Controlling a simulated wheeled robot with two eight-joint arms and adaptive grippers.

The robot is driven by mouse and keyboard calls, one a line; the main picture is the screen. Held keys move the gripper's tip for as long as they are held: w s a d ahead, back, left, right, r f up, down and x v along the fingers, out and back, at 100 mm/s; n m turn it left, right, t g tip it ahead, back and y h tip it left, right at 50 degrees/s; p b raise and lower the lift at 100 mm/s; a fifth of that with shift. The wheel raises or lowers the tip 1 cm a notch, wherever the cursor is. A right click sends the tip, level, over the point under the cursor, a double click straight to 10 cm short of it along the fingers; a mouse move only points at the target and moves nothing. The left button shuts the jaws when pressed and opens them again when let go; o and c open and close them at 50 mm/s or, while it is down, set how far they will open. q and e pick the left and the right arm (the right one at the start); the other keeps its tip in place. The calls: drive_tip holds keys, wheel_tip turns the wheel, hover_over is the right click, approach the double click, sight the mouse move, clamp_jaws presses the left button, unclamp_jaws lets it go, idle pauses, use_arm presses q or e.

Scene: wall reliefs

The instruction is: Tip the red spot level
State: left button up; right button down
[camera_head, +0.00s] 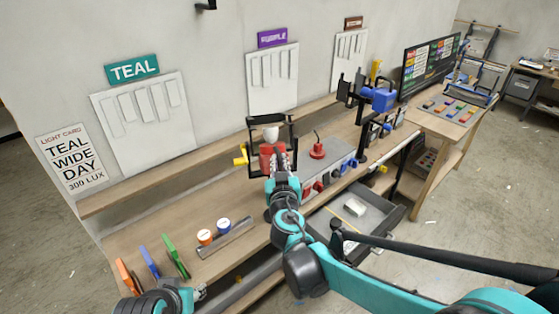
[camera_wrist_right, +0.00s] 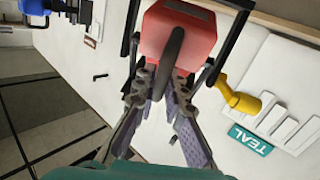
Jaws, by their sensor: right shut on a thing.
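The red spot (camera_head: 265,157) hangs in a black yoke (camera_head: 250,123) above the wooden bench. A pale round part (camera_head: 271,134) shows at its top, and a yellow knob (camera_head: 240,158) sticks out at its left. The red spot (camera_wrist_right: 180,32) and yellow knob (camera_wrist_right: 240,100) also show in the right wrist view. My right gripper (camera_head: 280,163) is at the spot's near side. In the right wrist view its fingers (camera_wrist_right: 164,88) are shut on the spot's dark handle (camera_wrist_right: 169,60). My left gripper (camera_head: 199,292) is low at the left; its jaws are too small to read.
A blue spot (camera_head: 380,98) stands right on a black stand. A grey control box (camera_head: 325,177) with red knobs is beside the red spot. Wall reliefs (camera_head: 146,122) and a "TEAL WIDE DAY" card (camera_head: 70,162) hang behind.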

sight(279, 151)
drive_tip(key=shift+w+r+n+g+p, duration=0.15)
drive_tip(key=shift+r+g+p, duration=0.7)
drive_tip(key=shift+p, duration=0.7)
drive_tip(key=shift+w+r+n+g+p, duration=0.15)
drive_tip(key=shift+r+g+p, duration=0.65)
drive_tip(key=shift+p, duration=0.75)
drive_tip(key=r+g+p, duration=0.1)
drive_tip(key=p, duration=0.1)
drive_tip(key=r+g+p, duration=0.1)
drive_tip(key=p, duration=0.1)
drive_tip(key=shift+w+a+g, duration=0.15)
drive_tip(key=shift+w+g, duration=0.2)
drive_tip(key=shift+w, duration=0.05)
drive_tip(key=w+r+g+p, duration=0.1)
drive_tip(key=p, duration=0.1)
drive_tip(key=r+g+p, duration=0.1)
drive_tip(key=g+p, duration=0.1)
drive_tip(key=shift+w+a+n+h, duration=0.15)
drive_tip(key=shift+w+n+h, duration=0.15)
drive_tip(key=shift+w, duration=0.1)
drive_tip(key=shift+w+a+r+g+p, duration=0.1)
drive_tip(key=shift+w+r+g+p, duration=0.25)
drive_tip(key=shift+g+p, duration=0.3)
drive_tip(key=shift+w+r+g+p, duration=0.15)
drive_tip(key=shift+w+g+p, duration=0.25)
drive_tip(key=shift+g+p, duration=0.25)
drive_tip(key=shift+w+r+g+p, duration=0.15)
drive_tip(key=shift+w+g+p, duration=0.35)
drive_tip(key=shift+g, duration=0.1)
drive_tip(key=shift+a, duration=0.1)
